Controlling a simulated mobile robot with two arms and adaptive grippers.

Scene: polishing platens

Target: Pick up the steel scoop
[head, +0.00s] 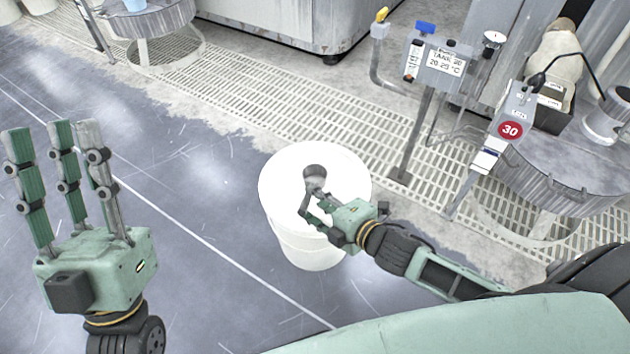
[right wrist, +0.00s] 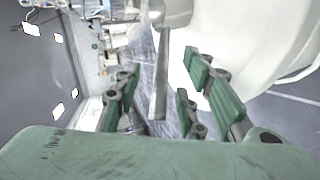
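The steel scoop (head: 315,178) is a small grey cup with a handle, seen over the top of a white bucket (head: 310,250). My right gripper (head: 308,208) is at its handle. In the right wrist view the scoop's handle (right wrist: 161,85) runs down between my right gripper's fingers (right wrist: 160,105), with a gap on both sides. The fingers are open and do not grip it. In the head view the fingers hide part of the handle. My left gripper (head: 55,150) is open and empty, fingers up, at the far left.
A floor grating (head: 270,95) runs behind the bucket. A post with a grey control box (head: 435,62) and another with a red 30 sign (head: 510,130) stand behind and to the right. A round platen (head: 565,180) stands at right. The floor left of the bucket is clear.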

